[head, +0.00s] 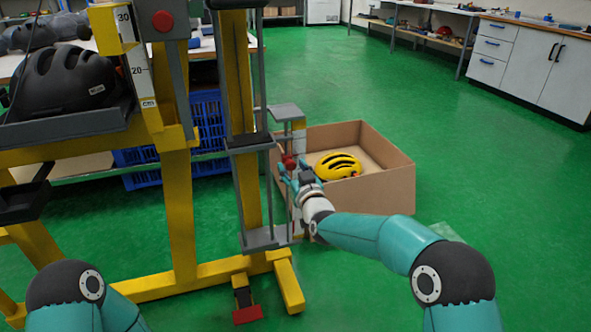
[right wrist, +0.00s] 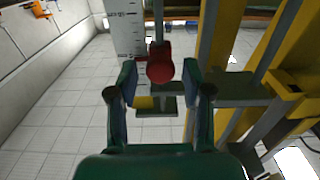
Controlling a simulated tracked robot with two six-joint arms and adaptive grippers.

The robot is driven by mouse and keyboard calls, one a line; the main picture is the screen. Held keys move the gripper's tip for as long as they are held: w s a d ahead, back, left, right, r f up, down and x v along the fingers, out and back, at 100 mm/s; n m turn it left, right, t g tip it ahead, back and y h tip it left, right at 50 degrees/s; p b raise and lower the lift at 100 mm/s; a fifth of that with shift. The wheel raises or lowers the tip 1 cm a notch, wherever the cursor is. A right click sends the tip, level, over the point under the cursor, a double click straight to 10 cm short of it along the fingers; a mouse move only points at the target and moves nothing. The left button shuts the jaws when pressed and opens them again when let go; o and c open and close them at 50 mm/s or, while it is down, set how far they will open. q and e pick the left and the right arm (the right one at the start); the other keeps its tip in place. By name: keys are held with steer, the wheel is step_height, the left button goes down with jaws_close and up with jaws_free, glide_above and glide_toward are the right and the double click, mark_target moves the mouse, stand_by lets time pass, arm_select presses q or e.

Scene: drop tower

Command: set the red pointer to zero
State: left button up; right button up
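A red knob (head: 289,160), which looks like the red pointer's slider, sits on a thin upright rod at the right side of the yellow tower. In the right wrist view the red knob (right wrist: 160,64) stands in front of a white scale (right wrist: 126,30); its numbers are too small to read. My right gripper (head: 293,172) is at the knob. Its fingers (right wrist: 160,80) are apart, one on each side of the knob, with visible gaps. My left gripper is outside the views; only links of my left arm show at bottom left.
The yellow drop tower (head: 178,215) carries a black helmet (head: 65,80), a larger scale (head: 138,65) and a red button (head: 162,21). A cardboard box (head: 375,195) with a yellow helmet (head: 338,166) stands behind my right arm. A red pedal (head: 247,314) is low in front.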

jaws_close()
step_height(320, 180, up, 6)
steer(key=shift+f+p, duration=0.25)
steer(key=shift+p, duration=0.5)
steer(key=shift+o, duration=0.3)
jaws_free()
steer(key=shift+o, duration=1)
steer(key=shift+f, duration=0.1)
